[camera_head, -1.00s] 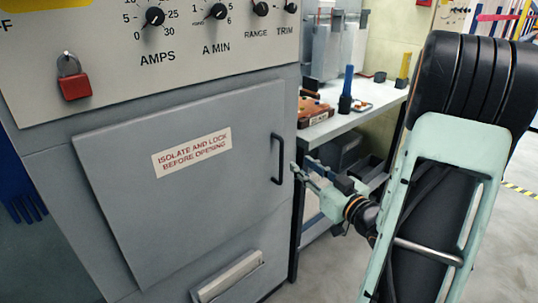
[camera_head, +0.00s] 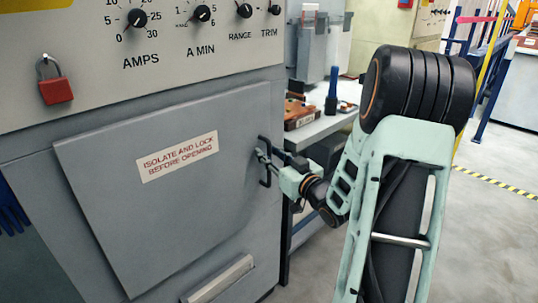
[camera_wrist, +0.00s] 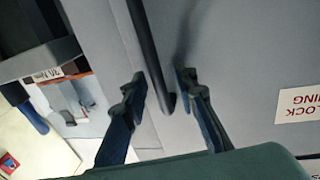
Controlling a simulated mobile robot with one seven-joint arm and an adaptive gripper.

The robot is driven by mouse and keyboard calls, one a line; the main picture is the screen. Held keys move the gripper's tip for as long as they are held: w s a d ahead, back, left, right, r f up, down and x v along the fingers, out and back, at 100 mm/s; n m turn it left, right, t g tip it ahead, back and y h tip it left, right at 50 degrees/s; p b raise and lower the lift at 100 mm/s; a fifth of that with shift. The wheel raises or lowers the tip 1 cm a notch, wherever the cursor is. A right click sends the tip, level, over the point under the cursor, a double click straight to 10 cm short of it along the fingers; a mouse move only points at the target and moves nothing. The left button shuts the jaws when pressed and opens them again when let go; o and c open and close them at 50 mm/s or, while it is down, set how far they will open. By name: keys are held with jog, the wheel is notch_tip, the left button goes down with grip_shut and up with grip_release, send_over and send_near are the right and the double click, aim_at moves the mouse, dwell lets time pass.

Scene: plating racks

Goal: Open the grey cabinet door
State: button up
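The grey cabinet door (camera_head: 150,205) is a flat panel with an "isolate and lock before opening" label (camera_head: 177,157); it looks closed. Its dark bar handle (camera_head: 266,182) is upright near the door's right edge, partly hidden by my gripper (camera_head: 263,157). In the wrist view, my gripper (camera_wrist: 162,80) is open, with one finger on each side of the handle (camera_wrist: 148,45). The handle's end lies between the fingers, with gaps visible on both sides. I cannot tell whether either finger touches it.
A red padlock (camera_head: 55,86) hangs on the control panel with several knobs above the door. A workbench (camera_head: 318,131) with tools stands just right of the cabinet, close behind my arm. Open floor lies at right.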

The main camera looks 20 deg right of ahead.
grip_shut()
jog(key=shift+s, duration=0.2)
dwell(0.5)
